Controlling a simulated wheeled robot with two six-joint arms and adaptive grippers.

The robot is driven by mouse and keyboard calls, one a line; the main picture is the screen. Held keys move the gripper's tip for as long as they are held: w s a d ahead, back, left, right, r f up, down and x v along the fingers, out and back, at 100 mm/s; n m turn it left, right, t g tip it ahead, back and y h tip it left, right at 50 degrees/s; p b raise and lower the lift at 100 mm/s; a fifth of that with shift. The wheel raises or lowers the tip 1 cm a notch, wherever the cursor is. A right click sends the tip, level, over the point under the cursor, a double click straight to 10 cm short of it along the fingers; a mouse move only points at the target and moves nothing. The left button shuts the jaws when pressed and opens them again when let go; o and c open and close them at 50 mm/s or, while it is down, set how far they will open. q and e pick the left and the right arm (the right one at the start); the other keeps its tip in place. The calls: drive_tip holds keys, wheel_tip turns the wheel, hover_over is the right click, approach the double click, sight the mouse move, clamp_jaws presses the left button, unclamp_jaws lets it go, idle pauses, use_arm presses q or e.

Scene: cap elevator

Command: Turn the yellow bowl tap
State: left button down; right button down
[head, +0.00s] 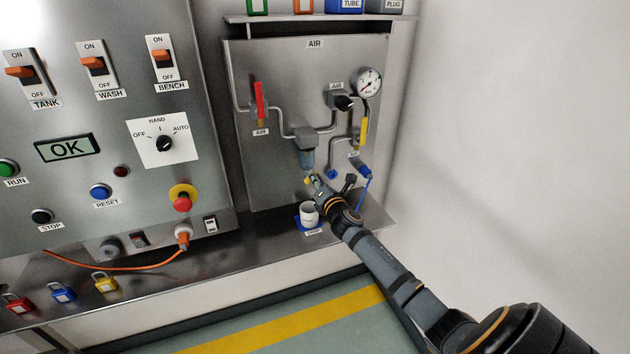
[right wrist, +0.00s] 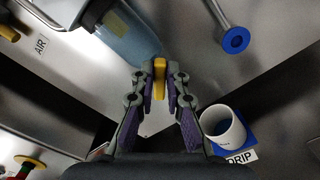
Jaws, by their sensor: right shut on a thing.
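The yellow bowl tap (right wrist: 159,78) sits at the bottom of the bluish clear filter bowl (right wrist: 126,38), between my right fingertips in the right wrist view. In the head view the bowl (head: 307,160) hangs under its grey body on the AIR panel, and a little yellow of the tap (head: 309,179) shows beside my gripper. My right gripper (right wrist: 160,84) is shut on the tap, one finger on each side; it also shows in the head view (head: 315,181). My left gripper is in neither view.
A white cup (head: 309,213) stands on a blue DRIP pad below the bowl, close to my right gripper. A blue-ended hose (head: 365,171) hangs to the right. A red lever (head: 260,103) and yellow lever (head: 364,130) are on the panel. A steel shelf (head: 260,238) runs below.

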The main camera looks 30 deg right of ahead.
drive_tip(key=shift+s+d+f+m+b, duration=0.15)
drive_tip(key=shift+m+b, duration=0.4)
drive_tip(key=shift+m, duration=0.95)
drive_tip(key=shift+w+f+m+b, duration=0.15)
drive_tip(key=shift+m+b, duration=0.35)
drive_tip(key=shift+m, duration=1)
drive_tip(key=shift+s+d+f+m+b, duration=0.1)
drive_tip(key=shift+f+m+b, duration=0.3)
drive_tip(key=shift+m, duration=1.1)
drive_tip(key=shift+r, duration=0.15)
drive_tip(key=c, duration=1.4)
unclamp_jaws()
drive_tip(key=shift+o, duration=0.2)
drive_tip(key=v, duration=1.2)
